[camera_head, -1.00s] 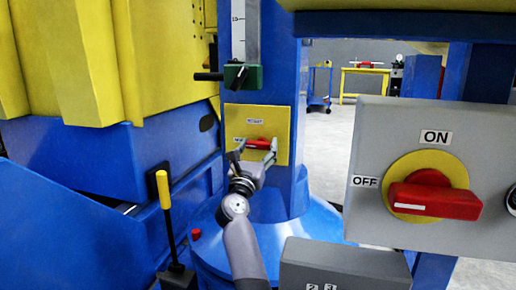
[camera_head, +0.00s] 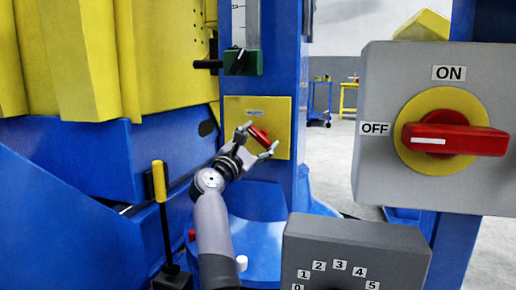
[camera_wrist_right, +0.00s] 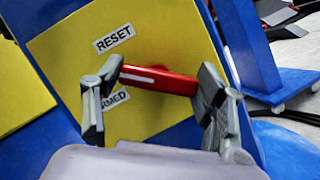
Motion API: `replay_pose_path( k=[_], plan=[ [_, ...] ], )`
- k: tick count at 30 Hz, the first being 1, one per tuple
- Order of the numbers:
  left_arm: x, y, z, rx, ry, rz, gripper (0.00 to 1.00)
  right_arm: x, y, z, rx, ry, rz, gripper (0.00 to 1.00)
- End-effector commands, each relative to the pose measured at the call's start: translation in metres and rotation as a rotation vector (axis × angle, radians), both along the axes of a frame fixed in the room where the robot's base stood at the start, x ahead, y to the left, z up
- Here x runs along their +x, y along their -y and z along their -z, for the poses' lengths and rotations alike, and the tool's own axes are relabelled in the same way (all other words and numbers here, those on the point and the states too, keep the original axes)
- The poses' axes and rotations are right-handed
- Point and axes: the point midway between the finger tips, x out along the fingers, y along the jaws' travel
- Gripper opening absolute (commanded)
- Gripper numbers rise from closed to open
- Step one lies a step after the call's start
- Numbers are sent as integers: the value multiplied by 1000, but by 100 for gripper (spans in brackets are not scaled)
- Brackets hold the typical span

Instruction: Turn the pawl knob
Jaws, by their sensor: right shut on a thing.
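The pawl knob (camera_head: 259,134) is a red bar with a white line, set on a yellow plate (camera_head: 279,108) on the blue column. In the head view the knob is tilted, its upper end to the left. My right gripper (camera_head: 257,141) has its fingers around the knob's two ends and is shut on it. In the right wrist view the knob (camera_wrist_right: 160,79) lies between the grey fingertips (camera_wrist_right: 158,90). Labels RESET and ARMED show on the plate there; ARMED is partly hidden by a finger. My left gripper is not in view.
A grey box with a red ON/OFF switch (camera_head: 455,139) stands at the right. A numbered grey box (camera_head: 350,245) is at the bottom. A yellow-handled lever (camera_head: 159,182) stands left of my right arm. A green block (camera_head: 243,63) with a black handle is above the plate.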

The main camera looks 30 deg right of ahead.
Motion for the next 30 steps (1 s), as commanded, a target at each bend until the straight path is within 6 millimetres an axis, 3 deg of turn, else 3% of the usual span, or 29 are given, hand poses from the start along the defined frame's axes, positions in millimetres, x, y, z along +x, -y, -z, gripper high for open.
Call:
replay_pose_path(
  k=[15,30],
  plan=[
    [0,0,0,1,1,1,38,0,-1,-1,269,311,0,37],
    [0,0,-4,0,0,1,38,0,0,0,351,407,-1,37]
  ],
)
